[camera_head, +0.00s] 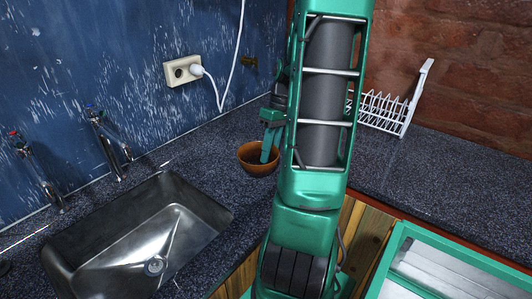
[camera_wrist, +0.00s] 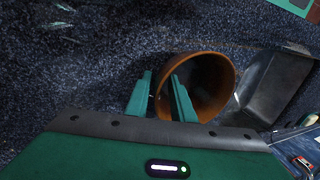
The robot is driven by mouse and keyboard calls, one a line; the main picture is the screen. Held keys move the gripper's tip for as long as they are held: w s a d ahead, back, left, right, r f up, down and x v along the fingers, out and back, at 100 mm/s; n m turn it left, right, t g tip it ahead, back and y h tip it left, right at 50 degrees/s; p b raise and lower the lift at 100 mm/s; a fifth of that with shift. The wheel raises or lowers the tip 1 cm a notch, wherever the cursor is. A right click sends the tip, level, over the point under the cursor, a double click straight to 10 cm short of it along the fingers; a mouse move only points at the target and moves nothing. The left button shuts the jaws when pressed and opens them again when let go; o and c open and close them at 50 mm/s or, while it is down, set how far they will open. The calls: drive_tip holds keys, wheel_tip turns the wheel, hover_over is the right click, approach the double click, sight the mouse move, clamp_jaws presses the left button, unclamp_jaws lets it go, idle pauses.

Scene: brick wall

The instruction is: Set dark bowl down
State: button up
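The bowl (camera_head: 258,167) is orange-brown with a darker inside. In the head view it looks upright on the speckled counter right of the sink, though any small gap beneath it cannot be judged. My gripper (camera_head: 270,145) points down at its right side, one finger overlapping the bowl. In the wrist view the bowl (camera_wrist: 213,72) lies right of centre. There my gripper (camera_wrist: 161,92) straddles the bowl's near wall, with the left finger outside and the right finger over the opening. A gap shows between the fingers, wider than the wall, so they look open. My arm hides part of the counter.
A metal sink (camera_head: 95,262) lies to the left, with two taps (camera_head: 108,145) behind it. A white socket and plug (camera_head: 183,71) are on the blue wall. A white dish rack (camera_head: 385,112) stands at the back right. The counter (camera_head: 440,187) on the right is clear.

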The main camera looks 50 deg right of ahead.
drive_tip(key=shift+r, duration=0.1)
drive_tip(key=v, duration=1.1)
drive_tip(key=s+a+m+h, duration=0.2)
drive_tip(key=a+m, duration=0.1)
drive_tip(key=a, duration=1)
drive_tip(key=s+a+f+m, duration=0.1)
drive_tip(key=s+a+f, duration=0.1)
drive_tip(key=s+a, duration=0.1)
drive_tip(key=s+a+f+m+h, duration=0.1)
drive_tip(key=s+a+f+m, duration=0.1)
drive_tip(key=s+a, duration=0.2)
drive_tip(key=s, duration=0.2)
drive_tip(key=shift+s+f, duration=0.25)
drive_tip(key=shift+f, duration=0.05)
drive_tip(key=shift+a, duration=0.1)
drive_tip(key=shift+w+f, duration=0.35)
drive_tip(key=shift+w, duration=0.35)
drive_tip(key=shift+s+r, duration=0.1)
